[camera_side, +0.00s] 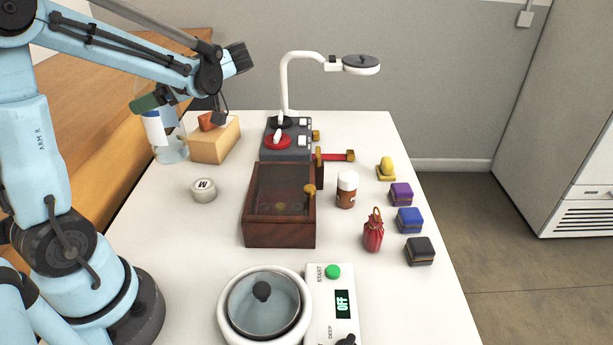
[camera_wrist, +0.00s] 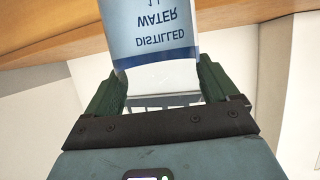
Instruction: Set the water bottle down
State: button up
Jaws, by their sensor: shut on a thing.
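The water bottle (camera_side: 171,152) is clear with a white and blue label, at the back left of the white table in the side view. It looks slightly tilted there. In the wrist view the bottle (camera_wrist: 155,35) fills the space between the green fingers, and its label reads "DISTILLED WATER" upside down. My gripper (camera_side: 148,102) is shut on the bottle near its upper part; in the wrist view the fingers (camera_wrist: 158,78) lie along both sides of it. I cannot tell whether the bottle's base touches the table.
A tan block (camera_side: 214,143) with an orange-red piece stands right of the bottle. A white round "M" item (camera_side: 203,190) sits in front. A dark wooden box (camera_side: 280,232), a lamp device (camera_side: 287,147) and a lidded pot (camera_side: 225,325) stand farther right. Bare table (camera_side: 165,235) lies at front left.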

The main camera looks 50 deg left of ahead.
jog(key=s+a+f, duration=0.3)
jog(key=a+f, duration=0.4)
jog(key=f, duration=0.1)
jog(key=shift+s+f, duration=0.15)
jog(key=shift+f, duration=0.3)
jog(key=o, duration=1.7)
jog(key=shift+o, duration=0.2)
